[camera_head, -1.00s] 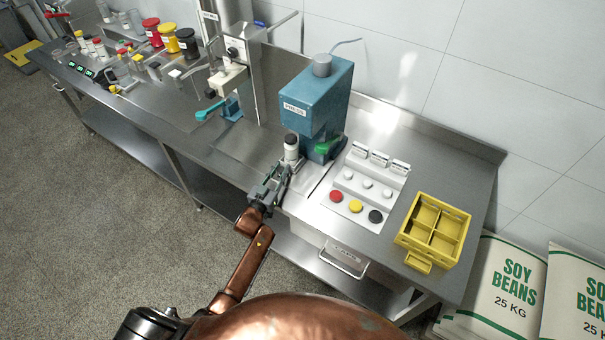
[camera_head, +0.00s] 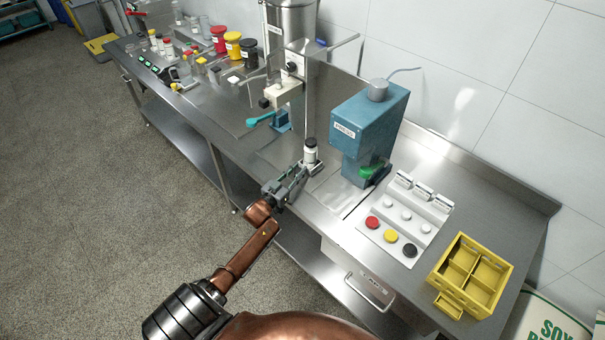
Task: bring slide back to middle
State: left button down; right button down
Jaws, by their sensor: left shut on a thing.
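The slide (camera_head: 308,166) is a small pale carriage at the front of the bench, left of the blue press (camera_head: 368,125). A white bottle with a black cap (camera_head: 310,153) stands upright on it. My left gripper (camera_head: 301,173) reaches in from the front and is shut on the slide at its near side; the fingertips partly hide the contact. A bare metal strip (camera_head: 335,192) lies between the slide and the area in front of the press. My right gripper is not in view.
A filling machine with a teal handle (camera_head: 261,119) stands behind left. Right of the press are a white cap holder (camera_head: 405,222) with red, yellow and black caps and a yellow divided crate (camera_head: 436,273). Jars (camera_head: 234,45) stand farther left.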

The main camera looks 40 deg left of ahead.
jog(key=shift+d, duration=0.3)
pick_arm(q)
jog(key=c, duration=1.6)
grip_release()
jog(key=shift+s, duration=0.4)
jog(key=s, duration=1.1)
jog(key=shift+s+d, duration=0.1)
jog(key=shift+d, duration=0.15)
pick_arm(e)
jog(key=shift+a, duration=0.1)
